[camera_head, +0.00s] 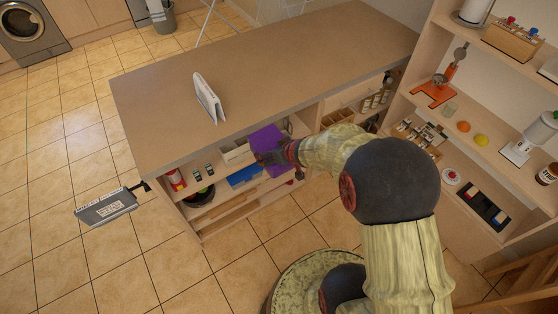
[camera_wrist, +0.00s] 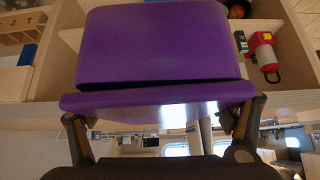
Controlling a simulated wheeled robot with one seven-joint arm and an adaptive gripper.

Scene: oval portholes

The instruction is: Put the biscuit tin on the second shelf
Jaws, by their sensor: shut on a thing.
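The biscuit tin appears to be the purple box with a lid (camera_head: 264,137), at the open front of the counter's shelves in the head view. In the wrist view the purple tin (camera_wrist: 155,45) fills the upper middle, its lid edge towards me. My gripper (camera_head: 280,155) is at the tin's near side, partly hidden behind my arm. In the wrist view my gripper's fingers (camera_wrist: 162,122) stand at either side of the lid's edge, shut on the tin. The counter's shelf (camera_head: 215,206) runs below and beside it. Whether the tin touches a shelf is hidden.
A white box (camera_head: 236,153), a blue box (camera_head: 244,175), a red canister (camera_head: 175,179) and a dark bowl (camera_head: 199,194) occupy the shelves beside the tin. A white folded stand (camera_head: 207,97) is on the countertop. A tall shelf unit (camera_head: 470,225) stands at right.

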